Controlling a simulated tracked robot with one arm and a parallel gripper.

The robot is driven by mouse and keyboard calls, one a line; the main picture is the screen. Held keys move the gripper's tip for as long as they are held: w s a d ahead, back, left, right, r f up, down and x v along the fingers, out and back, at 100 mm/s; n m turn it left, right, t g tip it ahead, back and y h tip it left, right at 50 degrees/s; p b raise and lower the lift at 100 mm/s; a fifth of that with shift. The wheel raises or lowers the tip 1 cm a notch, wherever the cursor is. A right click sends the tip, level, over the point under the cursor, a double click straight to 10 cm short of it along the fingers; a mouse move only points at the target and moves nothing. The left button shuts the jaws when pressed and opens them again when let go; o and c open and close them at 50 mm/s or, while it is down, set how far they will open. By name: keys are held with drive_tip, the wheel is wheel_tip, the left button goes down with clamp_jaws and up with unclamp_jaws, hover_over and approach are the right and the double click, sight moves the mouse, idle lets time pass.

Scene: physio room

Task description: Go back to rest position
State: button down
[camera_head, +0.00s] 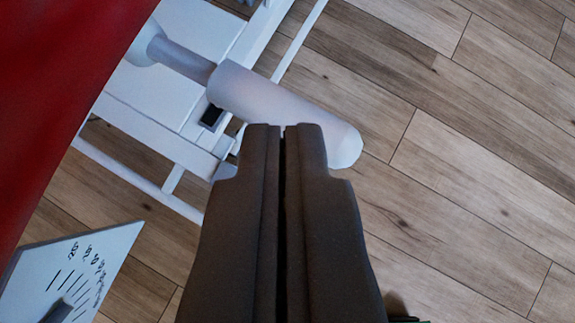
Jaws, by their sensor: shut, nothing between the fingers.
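My gripper (284,128) is in the lower middle of the camera view. Its two dark fingers lie side by side with only a thin dark line between them, shut and holding nothing. The fingertips overlap the picture of a white cylinder (270,98) on a grey rod behind them. I cannot tell whether they touch it.
A red padded surface (60,80) fills the upper left. A white frame (150,120) carries the rod and cylinder. A white panel with a printed scale (95,262) is at the lower left. Bare wood-plank floor (470,170) lies open on the right.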

drive_tip(key=w+d+r+t+p, duration=0.1)
drive_tip(key=d+r+t+p, duration=0.1)
drive_tip(key=r, duration=1.8)
drive_tip(key=w+d+r+t+p, duration=0.1)
drive_tip(key=r+p, duration=0.1)
drive_tip(key=r, duration=1.8)
drive_tip(key=s+d+r+t, duration=0.1)
drive_tip(key=s+d+r, duration=0.2)
drive_tip(key=r, duration=0.7)
drive_tip(key=s+d+r+t+p, duration=0.1)
drive_tip(key=s+d+r, duration=0.3)
drive_tip(key=s+r, duration=0.3)
drive_tip(key=s+d+r+t+p, duration=0.1)
drive_tip(key=s+d+r, duration=0.2)
drive_tip(key=r, duration=1.2)
drive_tip(key=shift+s+d+t, duration=0.3)
drive_tip(key=shift+s+t, duration=0.1)
drive_tip(key=shift+s, duration=0.7)
